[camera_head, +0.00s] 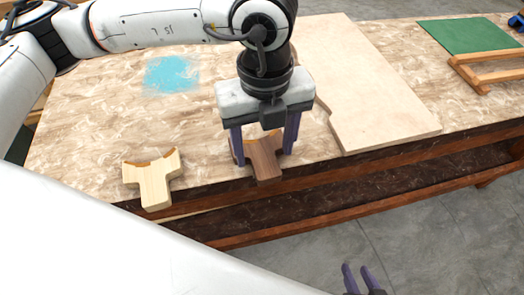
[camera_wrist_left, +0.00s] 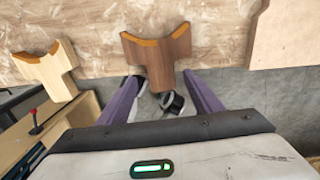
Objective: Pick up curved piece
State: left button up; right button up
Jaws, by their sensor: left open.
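A dark brown wooden piece (camera_head: 265,160) with a concave, orange-edged curve lies at the table's front edge. It also shows in the left wrist view (camera_wrist_left: 160,60). A similar pale piece (camera_head: 153,182) with the same orange curved edge lies to its left; it is at the left in the wrist view (camera_wrist_left: 45,75). My left gripper (camera_head: 263,152) is open and points down over the dark piece, with one purple finger on either side of it in the head view. I cannot tell whether the fingers touch it. My right gripper (camera_head: 361,279) is empty at the bottom, its fingers apart.
The marbled wooden table (camera_head: 90,130) has a blue patch (camera_head: 172,74). A large pale board (camera_head: 370,90) lies right of my left gripper. A green sheet (camera_head: 463,36) and a wooden frame (camera_head: 485,65) are at the far right. The grey floor (camera_head: 420,240) is open in front.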

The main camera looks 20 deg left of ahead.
aim_at(265, 162)
pick_arm(q)
notch_tip(265, 162, down, 4)
jog(key=shift+w+f, duration=0.1)
jog(key=c, duration=1.1)
